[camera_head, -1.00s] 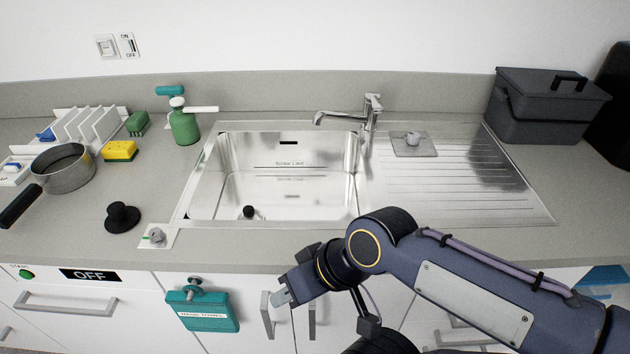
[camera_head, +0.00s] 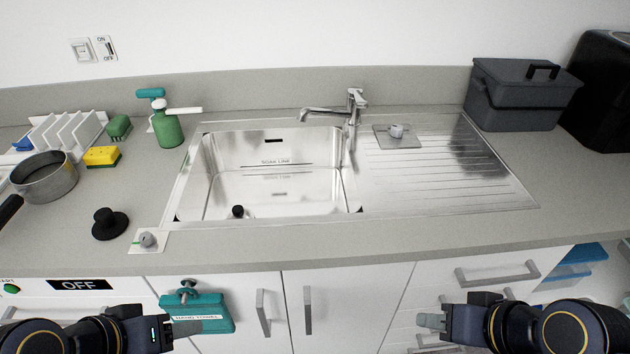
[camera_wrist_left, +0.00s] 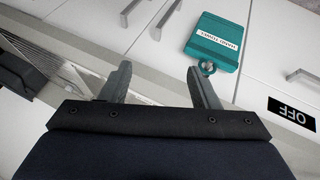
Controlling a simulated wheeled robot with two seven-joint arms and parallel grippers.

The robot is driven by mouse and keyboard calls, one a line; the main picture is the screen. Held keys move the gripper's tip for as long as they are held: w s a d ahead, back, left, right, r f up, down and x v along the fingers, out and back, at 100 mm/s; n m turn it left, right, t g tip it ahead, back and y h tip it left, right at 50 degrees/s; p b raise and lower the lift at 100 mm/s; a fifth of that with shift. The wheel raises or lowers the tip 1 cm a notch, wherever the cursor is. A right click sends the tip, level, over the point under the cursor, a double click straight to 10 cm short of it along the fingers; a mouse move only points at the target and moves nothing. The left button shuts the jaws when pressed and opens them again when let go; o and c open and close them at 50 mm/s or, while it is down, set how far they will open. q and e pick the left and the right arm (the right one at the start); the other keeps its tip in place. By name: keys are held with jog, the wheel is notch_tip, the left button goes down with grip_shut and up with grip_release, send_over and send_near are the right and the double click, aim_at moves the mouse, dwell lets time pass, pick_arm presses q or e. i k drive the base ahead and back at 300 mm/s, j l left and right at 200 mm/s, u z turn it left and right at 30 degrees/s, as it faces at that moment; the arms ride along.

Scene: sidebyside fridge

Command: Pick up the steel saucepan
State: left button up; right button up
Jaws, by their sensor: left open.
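The steel saucepan (camera_head: 44,180) sits upright on the counter at the left in the head view. Its black handle (camera_head: 9,210) points to the lower left and runs out of the picture. My left gripper (camera_head: 188,326) is low in front of the cabinets, below the counter edge and well apart from the saucepan. In the left wrist view its two fingers (camera_wrist_left: 158,78) are spread with nothing between them. My right gripper (camera_head: 430,321) is in front of the cabinets at the lower right, seen edge-on; its finger gap cannot be made out.
A black knob-shaped stopper (camera_head: 110,224), a yellow sponge (camera_head: 102,156) and a white rack (camera_head: 68,134) are near the saucepan. The sink (camera_head: 275,175) fills the middle. A teal hand-towel holder (camera_head: 200,312) hangs in front of the cabinet, close to my left gripper.

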aim_at(45, 177)
jog(key=u, duration=1.6)
jog(key=i+j+u, duration=0.25)
jog(key=j, duration=0.3)
jog(key=i+j+u, duration=0.2)
jog(key=j, duration=0.3)
jog(key=i+j+u, duration=0.25)
jog(key=i+j, duration=0.2)
jog(key=i+l, duration=0.1)
jog(key=l, duration=0.2)
jog(key=i+l, duration=0.1)
jog(key=l, duration=0.25)
